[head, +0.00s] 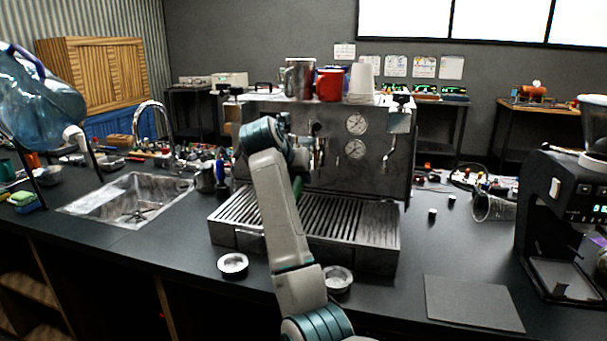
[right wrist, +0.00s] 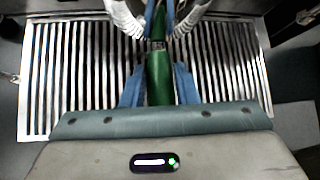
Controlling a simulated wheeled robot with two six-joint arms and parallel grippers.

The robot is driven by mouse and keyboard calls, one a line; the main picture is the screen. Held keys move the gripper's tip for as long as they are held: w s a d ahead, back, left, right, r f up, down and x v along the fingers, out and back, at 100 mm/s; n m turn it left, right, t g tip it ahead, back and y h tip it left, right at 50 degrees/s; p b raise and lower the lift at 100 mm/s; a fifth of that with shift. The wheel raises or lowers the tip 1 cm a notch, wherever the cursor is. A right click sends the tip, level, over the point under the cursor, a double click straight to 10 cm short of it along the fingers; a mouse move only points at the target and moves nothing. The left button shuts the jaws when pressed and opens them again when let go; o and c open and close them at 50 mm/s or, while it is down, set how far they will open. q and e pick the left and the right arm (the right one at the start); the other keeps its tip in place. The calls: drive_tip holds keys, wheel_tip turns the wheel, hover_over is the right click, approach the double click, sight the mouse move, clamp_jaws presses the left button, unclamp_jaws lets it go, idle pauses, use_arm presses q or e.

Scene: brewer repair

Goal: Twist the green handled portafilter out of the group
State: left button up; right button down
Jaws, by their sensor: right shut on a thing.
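The espresso machine (head: 360,175) stands on the dark counter, with its slatted drip tray (head: 345,222) in front. The green handle of the portafilter (head: 298,187) shows as a small patch beside my right arm, below the machine's front. In the right wrist view, the green handle (right wrist: 158,78) runs up the middle, over the drip tray (right wrist: 70,75). My right gripper (right wrist: 160,24) has its blue fingers on both sides of the handle and is shut on it. The portafilter's head and the group are hidden by my arm and gripper. My left gripper is not in view.
Cups (head: 329,85) stand on top of the machine. Two small metal baskets (head: 232,263) (head: 338,279) sit on the counter before the tray. A grey mat (head: 473,303) and a black grinder (head: 562,215) are at right; a sink (head: 128,200) is at left.

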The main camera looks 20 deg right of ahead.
drive_tip(key=shift+a+m+g+p, duration=0.3)
drive_tip(key=shift+a+m+p, duration=0.15)
drive_tip(key=shift+p, duration=0.2)
drive_tip(key=shift+w+a+f+h, duration=0.1)
drive_tip(key=shift+a+h, duration=0.05)
drive_tip(key=shift+h, duration=0.25)
drive_tip(key=shift+m+p, duration=0.25)
drive_tip(key=shift+p, duration=0.05)
drive_tip(key=shift+w+a+m+g+h+p, duration=0.3)
drive_tip(key=shift+w+m+g+p, duration=0.35)
drive_tip(key=shift+p, duration=0.35)
drive_tip(key=shift+w+a+m+g+h+p, duration=0.25)
drive_tip(key=shift+w+m+g+p, duration=0.25)
drive_tip(key=shift+m+p, duration=0.35)
drive_tip(key=shift+w+r, duration=0.1)
drive_tip(key=shift+r, duration=0.1)
drive_tip(key=shift+w+a+m+g+p, duration=0.35)
drive_tip(key=shift+m+g+p, duration=0.25)
drive_tip(key=shift+p, duration=0.25)
